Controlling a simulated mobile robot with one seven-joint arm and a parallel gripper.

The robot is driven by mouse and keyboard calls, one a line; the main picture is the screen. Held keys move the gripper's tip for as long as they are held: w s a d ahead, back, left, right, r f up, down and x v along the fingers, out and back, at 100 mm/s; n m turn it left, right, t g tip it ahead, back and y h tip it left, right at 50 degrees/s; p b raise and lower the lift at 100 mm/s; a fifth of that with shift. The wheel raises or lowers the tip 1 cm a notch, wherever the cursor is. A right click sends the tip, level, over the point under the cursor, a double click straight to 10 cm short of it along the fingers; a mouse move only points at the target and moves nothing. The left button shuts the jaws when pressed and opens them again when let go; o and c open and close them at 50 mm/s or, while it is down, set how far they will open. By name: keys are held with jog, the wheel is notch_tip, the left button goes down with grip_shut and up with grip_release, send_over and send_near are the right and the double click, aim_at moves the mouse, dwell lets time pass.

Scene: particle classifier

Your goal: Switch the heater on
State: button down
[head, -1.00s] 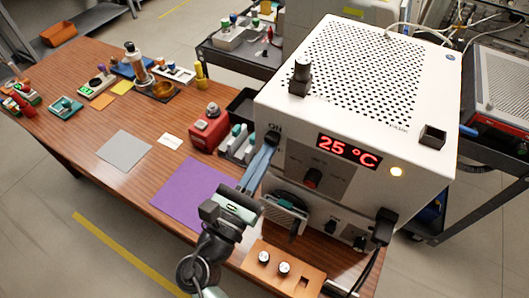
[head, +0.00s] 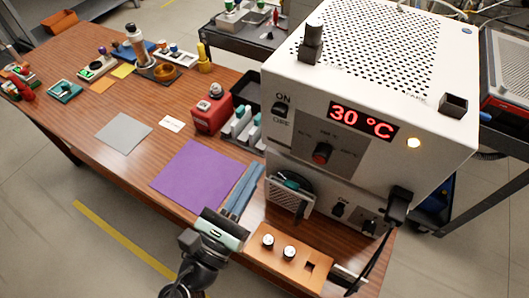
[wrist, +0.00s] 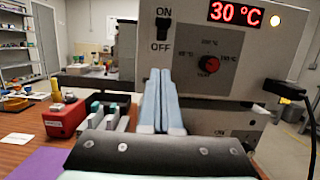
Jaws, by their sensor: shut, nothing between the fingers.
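The heater (head: 305,160) is a white box with a perforated top at the right of the table. Its red display (head: 363,121) reads 30 °C, and a small lamp (head: 414,143) beside it glows. A black switch (head: 281,110) sits between the ON and OFF labels; it also shows in the wrist view (wrist: 162,29), where its lever appears raised toward ON. A red-tipped knob (head: 322,154) is below the display. My gripper (head: 253,170) is shut and empty, its blue fingers in front of the heater, below and apart from the switch. The fingers also show in the wrist view (wrist: 160,75).
A purple mat (head: 200,180) lies left of my gripper. A red device (head: 211,110) and a rack (head: 243,125) stand left of the heater. A wooden block with knobs (head: 285,262) is at the front edge. A black plug and cable (head: 399,205) hang at the right.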

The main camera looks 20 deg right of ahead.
jog(key=v, duration=0.2)
jog(key=shift+s+a, duration=0.25)
jog(key=shift+a, duration=0.1)
